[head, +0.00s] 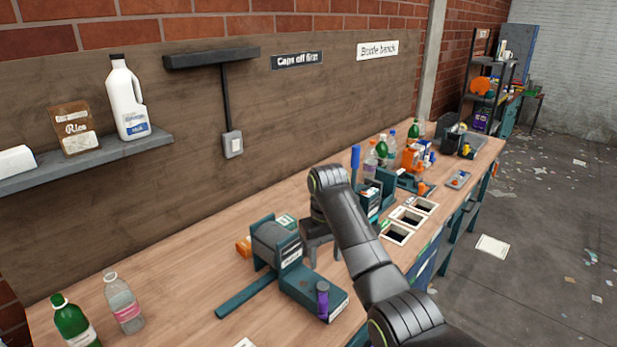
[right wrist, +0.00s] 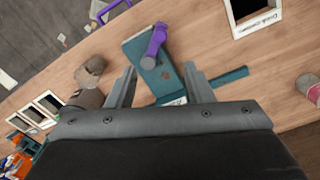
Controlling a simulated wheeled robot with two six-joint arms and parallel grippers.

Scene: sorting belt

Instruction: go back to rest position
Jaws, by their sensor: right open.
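My right arm reaches in from the bottom right of the head view and bends down over the wooden bench (head: 200,265). My left gripper is in neither view.
The teal device (head: 318,290) with its purple piece (head: 323,298) stands close to my right gripper. Green (head: 72,322) and clear (head: 123,303) bottles stand front left. Framed openings (head: 408,217) line the bench edge. Several bottles and boxes crowd farther back.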

